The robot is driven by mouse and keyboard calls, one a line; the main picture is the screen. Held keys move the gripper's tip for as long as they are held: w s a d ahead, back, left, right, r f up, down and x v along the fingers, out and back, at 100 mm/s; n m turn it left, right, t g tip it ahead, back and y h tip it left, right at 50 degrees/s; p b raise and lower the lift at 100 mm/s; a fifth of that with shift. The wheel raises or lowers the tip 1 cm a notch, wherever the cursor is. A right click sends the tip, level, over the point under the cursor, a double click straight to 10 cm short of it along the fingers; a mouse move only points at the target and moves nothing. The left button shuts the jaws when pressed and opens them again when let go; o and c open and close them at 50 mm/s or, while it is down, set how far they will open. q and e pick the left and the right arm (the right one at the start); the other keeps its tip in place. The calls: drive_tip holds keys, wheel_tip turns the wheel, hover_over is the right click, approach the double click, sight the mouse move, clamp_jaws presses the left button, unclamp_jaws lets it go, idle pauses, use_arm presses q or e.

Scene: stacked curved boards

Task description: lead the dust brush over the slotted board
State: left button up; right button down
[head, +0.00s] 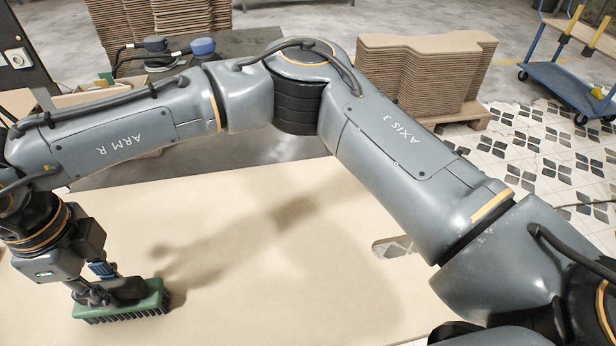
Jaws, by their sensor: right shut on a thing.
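The dust brush (140,304) has a green body and dark bristles pointing down. It is at the lower left of the head view. My right gripper (108,288) is shut on the top of the brush. The slotted board (300,290) is a wide, pale beige sheet lying flat under my right arm. One rounded slot (392,247) shows at its right, partly covered by my arm. The brush is over the left part of the board, and its bristles are at or just above the surface; I cannot tell which. My left gripper is not in view.
A stack of curved boards (415,75) stands on a pallet at the back right. Another stack (165,22) is at the back left. A dark table (240,45) with blue-topped items stands behind the board. A blue cart (565,70) is at the far right.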

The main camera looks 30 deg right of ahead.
sight(136, 282)
drive_tip(key=shift+s+d+f+b, duration=0.1)
drive_tip(key=shift+s+d+b, duration=0.05)
drive_tip(key=shift+d+b, duration=0.3)
drive_tip(key=shift+s+d+f+b, duration=0.1)
drive_tip(key=shift+s+d+b, duration=0.1)
drive_tip(key=shift+d, duration=0.3)
drive_tip(key=shift+s+d+b, duration=0.1)
drive_tip(key=shift+d+b, duration=0.2)
drive_tip(key=shift+d, duration=0.15)
drive_tip(key=shift+s+d, duration=0.1)
drive_tip(key=shift+s+d+f+b, duration=0.15)
drive_tip(key=shift+d+b, duration=0.25)
drive_tip(key=shift+d, duration=0.2)
drive_tip(key=shift+s+d+b, duration=0.15)
drive_tip(key=shift+d+b, duration=0.2)
drive_tip(key=shift+d, duration=0.3)
drive_tip(key=shift+s+d+r, duration=0.15)
drive_tip(key=shift+d+r, duration=0.1)
drive_tip(key=shift+d, duration=0.2)
